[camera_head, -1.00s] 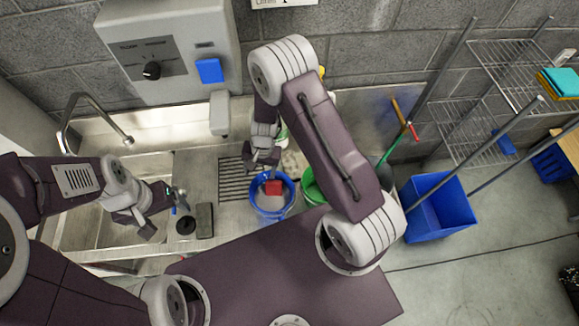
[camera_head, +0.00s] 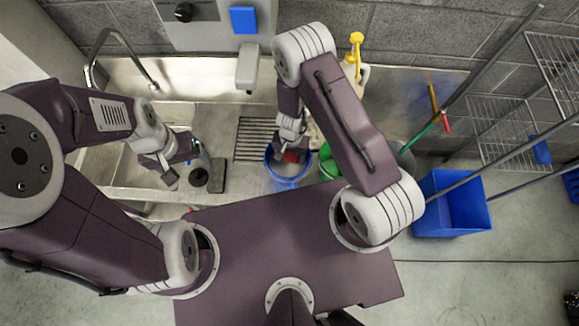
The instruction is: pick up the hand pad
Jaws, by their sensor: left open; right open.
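A dark grey rectangular pad (camera_head: 218,175), likely the hand pad, lies flat on the steel counter beside a round black object (camera_head: 199,177). My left gripper (camera_head: 182,163) is open, just left of the round object and the pad, over the sink's right edge. I see no contact with the pad. My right gripper (camera_head: 291,141) is open above the blue bucket (camera_head: 287,182). A red item (camera_head: 294,157) shows in the bucket, partly hidden by this gripper; whether they touch cannot be told.
A metal drain grate (camera_head: 256,139) lies on the counter left of the blue bucket. A green bucket (camera_head: 327,164) stands right of it, partly behind my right arm. A faucet (camera_head: 112,38) rises at the sink. A blue bin (camera_head: 453,205) and long poles are at the right.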

